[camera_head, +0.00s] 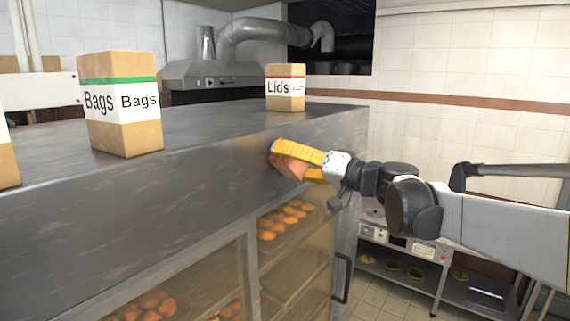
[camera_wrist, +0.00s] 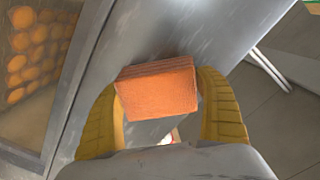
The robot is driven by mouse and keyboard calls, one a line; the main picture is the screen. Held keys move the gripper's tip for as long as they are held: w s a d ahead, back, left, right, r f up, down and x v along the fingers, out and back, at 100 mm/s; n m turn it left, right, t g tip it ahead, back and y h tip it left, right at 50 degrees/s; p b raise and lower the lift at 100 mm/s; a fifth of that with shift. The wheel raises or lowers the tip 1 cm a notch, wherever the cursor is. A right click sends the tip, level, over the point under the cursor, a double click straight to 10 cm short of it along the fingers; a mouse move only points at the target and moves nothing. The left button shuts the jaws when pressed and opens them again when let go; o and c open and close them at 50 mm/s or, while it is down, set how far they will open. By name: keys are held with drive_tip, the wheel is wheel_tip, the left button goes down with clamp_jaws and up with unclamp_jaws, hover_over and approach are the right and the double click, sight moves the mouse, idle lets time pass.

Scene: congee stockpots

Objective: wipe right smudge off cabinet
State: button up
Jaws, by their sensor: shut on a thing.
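My gripper (camera_head: 287,161) is shut on an orange sponge (camera_head: 289,166), one yellow finger on each side of it. The sponge also shows in the wrist view (camera_wrist: 157,88), gripped between the fingers. It is at the upper front face of the steel cabinet (camera_head: 200,190), near its right end and above the glass doors. I cannot tell whether it touches the steel. A faint brownish tint lies on the steel just left of the sponge; I cannot tell whether it is a smudge or a reflection. No clear smudge shows in the wrist view; the sponge hides part of the face.
On the cabinet top stand a Bags box (camera_head: 122,105) and a Lids box (camera_head: 285,88). Glass doors (camera_head: 290,250) with orange-brown food inside lie below the sponge, with a dark handle (camera_head: 342,278) at right. A low counter (camera_head: 400,250) stands behind my arm.

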sight(268, 164)
drive_tip(key=shift+w+d, duration=0.45)
drive_tip(key=shift+w, duration=0.2)
drive_tip(key=shift+w+d, duration=0.45)
drive_tip(key=shift+w, duration=0.2)
drive_tip(key=shift+s+a, duration=0.85)
drive_tip(key=shift+s, duration=0.25)
drive_tip(key=shift+s+a, duration=0.85)
drive_tip(key=shift+s, duration=0.2)
drive_tip(key=shift+s+a, duration=0.85)
drive_tip(key=shift+s, duration=0.25)
drive_tip(key=shift+d, duration=0.15)
drive_tip(key=shift+s+d, duration=0.15)
drive_tip(key=shift+d, duration=0.1)
drive_tip(key=shift+v, duration=2.65)
drive_tip(key=v, duration=0.3)
